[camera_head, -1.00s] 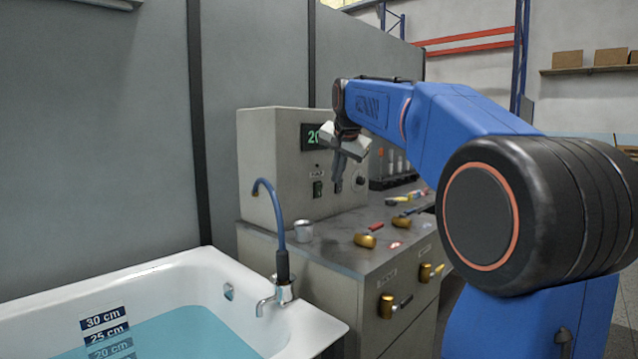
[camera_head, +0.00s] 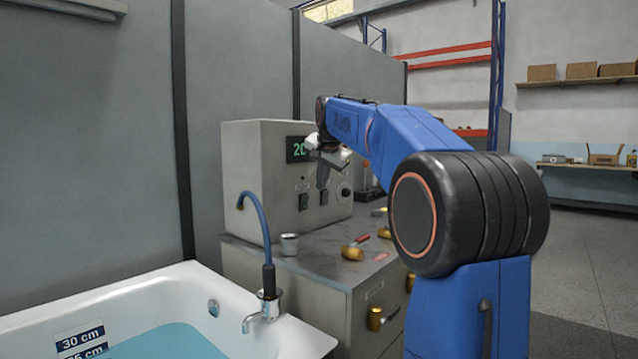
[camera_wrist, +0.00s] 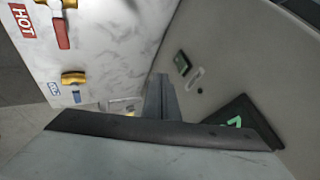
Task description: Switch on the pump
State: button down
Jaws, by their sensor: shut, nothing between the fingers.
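The grey control box (camera_head: 275,180) stands on the cabinet and has a lit green display (camera_head: 297,149). A green switch (camera_head: 303,201) and a second switch (camera_head: 324,197) sit low on its front, with a round knob (camera_head: 346,191) to the right. The labels are too small to read, so I cannot tell which switch is the pump's. My gripper (camera_head: 323,178) is shut and empty in front of the box, just above the second switch in the picture.
Valves with brass bodies (camera_head: 352,252) and a metal cup (camera_head: 289,244) are on the cabinet top. The filled bathtub (camera_head: 240,305) with its blue-hosed tap (camera_head: 266,280) is at the lower left. Open floor (camera_head: 590,250) lies to the right.

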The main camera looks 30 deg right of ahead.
aim_at(307, 196)
jog(key=w+f, duration=0.5)
jog(key=w, duration=0.3)
jog(key=shift+w+f, duration=0.15)
jog(key=shift+f, duration=0.05)
jog(key=shift+w, duration=0.1)
jog(key=shift+w+r, duration=0.15)
jog(key=shift+w, duration=0.1)
jog(key=shift+r, duration=0.15)
jog(key=shift+r, duration=0.6)
dwell(0.3)
